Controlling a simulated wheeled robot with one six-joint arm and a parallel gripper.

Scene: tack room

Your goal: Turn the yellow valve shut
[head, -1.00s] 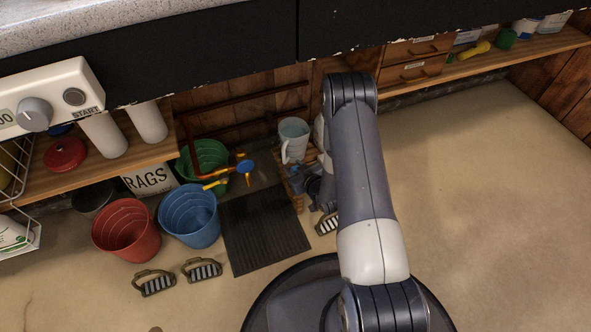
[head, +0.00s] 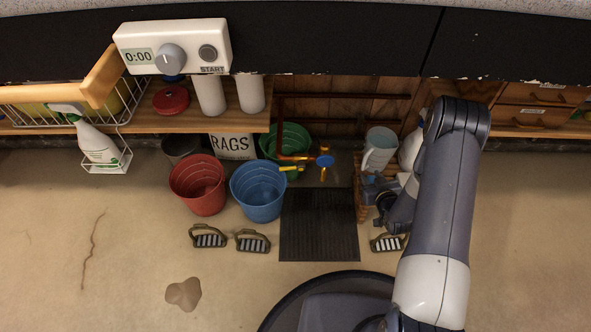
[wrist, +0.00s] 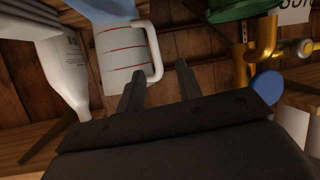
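The yellow valve handle (head: 290,168) shows in the head view as a small bar just above the blue bucket, in front of the green bucket. Beside it, to the right, brass-yellow pipework carries a round blue knob (head: 325,161). In the wrist view the brass pipe (wrist: 265,38) and the blue knob (wrist: 268,86) are at the upper right; I cannot clearly make out the yellow handle there. My gripper (wrist: 160,85) has its two fingers apart with nothing between them. In the head view it is low, right of the pipework and apart from it, partly hidden by my arm.
A jug (head: 380,150) stands on a wooden crate (head: 363,205) near my gripper, beside a white bottle (wrist: 62,75). A blue bucket (head: 258,192), red bucket (head: 198,187) and green bucket (head: 287,138) crowd the valve's left. A dark mat (head: 320,228) lies flat in front.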

